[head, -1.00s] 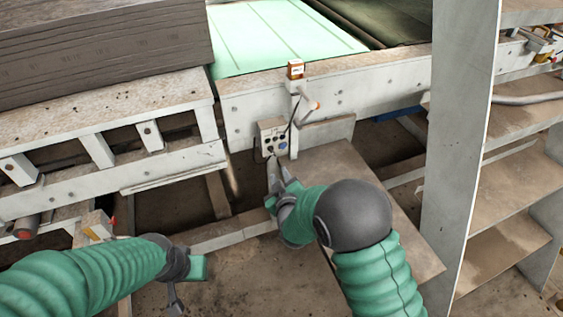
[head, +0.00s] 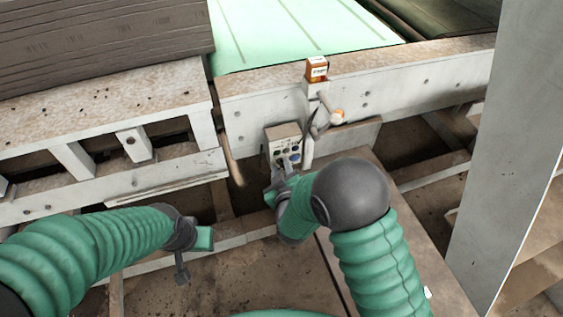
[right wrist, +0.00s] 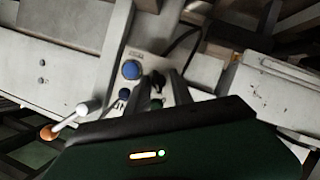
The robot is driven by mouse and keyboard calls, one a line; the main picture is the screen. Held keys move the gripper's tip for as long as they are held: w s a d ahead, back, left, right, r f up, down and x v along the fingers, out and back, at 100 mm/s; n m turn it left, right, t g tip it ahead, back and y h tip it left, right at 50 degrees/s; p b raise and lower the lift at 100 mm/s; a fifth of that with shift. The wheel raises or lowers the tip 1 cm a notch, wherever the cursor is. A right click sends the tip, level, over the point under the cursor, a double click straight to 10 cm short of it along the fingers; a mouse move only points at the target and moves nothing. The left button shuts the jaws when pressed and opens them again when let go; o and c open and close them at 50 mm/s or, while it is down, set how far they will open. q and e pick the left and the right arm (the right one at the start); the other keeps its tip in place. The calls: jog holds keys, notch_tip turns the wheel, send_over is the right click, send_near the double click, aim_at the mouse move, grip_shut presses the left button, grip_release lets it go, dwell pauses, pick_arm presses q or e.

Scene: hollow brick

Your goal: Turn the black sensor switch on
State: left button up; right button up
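A small grey control box (head: 284,143) is fixed at the edge of the white frame. It carries a black switch (right wrist: 153,83), a blue button (right wrist: 131,70) and other dark knobs. My right gripper (head: 277,172) is at the lower front of the box and hides part of it. In the right wrist view its two dark fingers (right wrist: 158,90) stand apart, with the black switch between or just beyond their tips. I cannot tell if they touch it. My left gripper (head: 183,273) hangs at the lower left, away from the box; its finger opening is unclear.
An orange-and-white box (head: 317,69) sits on the frame above the control box. A tall grey post (head: 517,140) stands at the right. Stacked boards (head: 100,45) lie at the upper left.

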jog(key=shift+s+d+r, duration=0.1)
jog(key=shift+s+r, duration=0.05)
jog(key=shift+s, duration=0.05)
jog(key=shift+c, duration=0.6)
jog(key=shift+d, duration=0.15)
grip_shut()
pick_arm(q)
jog(key=shift+s+d+r, duration=0.15)
jog(key=shift+s+d, duration=0.05)
jog(key=shift+s, duration=0.15)
jog(key=shift+s+b+x, duration=0.25)
jog(key=shift+b+x, duration=0.9)
jog(key=shift+b, duration=0.05)
pick_arm(e)
jog(key=shift+w+d+m+g+y, duration=0.15)
jog(key=shift+m+g+y, duration=0.3)
jog(key=shift+m+y, duration=1.25)
jog(key=shift+w+d+m+g+y, duration=0.15)
jog(key=shift+m+g+y, duration=0.6)
jog(key=shift+m, duration=1.55)
jog(key=shift+s+y, duration=0.1)
jog(key=shift+y, duration=0.25)
